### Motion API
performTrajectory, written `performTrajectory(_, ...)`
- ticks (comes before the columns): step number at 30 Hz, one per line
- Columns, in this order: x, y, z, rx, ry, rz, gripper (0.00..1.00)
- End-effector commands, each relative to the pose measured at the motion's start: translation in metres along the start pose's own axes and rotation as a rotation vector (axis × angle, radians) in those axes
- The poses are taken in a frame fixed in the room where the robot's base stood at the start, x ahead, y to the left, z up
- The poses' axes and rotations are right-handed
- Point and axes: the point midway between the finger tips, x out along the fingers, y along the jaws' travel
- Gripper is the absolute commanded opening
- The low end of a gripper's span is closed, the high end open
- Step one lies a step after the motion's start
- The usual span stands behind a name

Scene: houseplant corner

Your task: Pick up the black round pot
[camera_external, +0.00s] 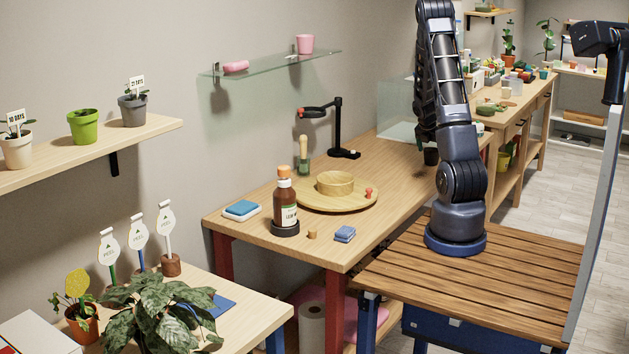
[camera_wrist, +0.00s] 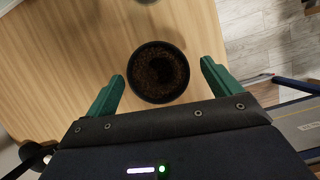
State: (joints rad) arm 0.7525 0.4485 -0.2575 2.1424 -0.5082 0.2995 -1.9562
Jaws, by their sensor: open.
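The black round pot (camera_wrist: 158,72) stands on the wooden table in the wrist view, with dark brown soil inside its rim. My gripper (camera_wrist: 160,80) shows there with two green fingers, one on each side of the pot, spread wider than it. The fingers are open and hold nothing; I cannot tell how high they are above the pot. In the external view a small black pot (camera_external: 431,156) shows near the table's right end beside my arm.
A glass panel (camera_external: 395,112) stands near the pot. In the wrist view the table edge (camera_wrist: 222,45) lies right of the pot.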

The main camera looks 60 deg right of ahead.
Motion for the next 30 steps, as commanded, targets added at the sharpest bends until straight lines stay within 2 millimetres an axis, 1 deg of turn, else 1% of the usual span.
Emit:
performTrajectory(3, 0.016, 0.001, 0.001, 0.000, 0.001, -0.002, 0.90)
performTrajectory(9, 0.035, 0.002, 0.001, 0.001, 0.001, -0.001, 0.90)
performTrajectory(13, 0.039, 0.002, 0.001, 0.000, 0.000, -0.001, 0.90)
performTrajectory(19, 0.039, 0.002, 0.001, 0.001, 0.000, 0.000, 0.90)
performTrajectory(20, 0.039, 0.002, 0.001, 0.001, 0.000, 0.000, 0.86)
performTrajectory(21, 0.039, 0.002, 0.001, 0.001, 0.000, 0.000, 0.78)
performTrajectory(27, 0.039, 0.002, 0.001, 0.001, 0.000, -0.001, 0.40)
performTrajectory(30, 0.039, 0.002, 0.001, 0.001, 0.000, 0.000, 0.40)
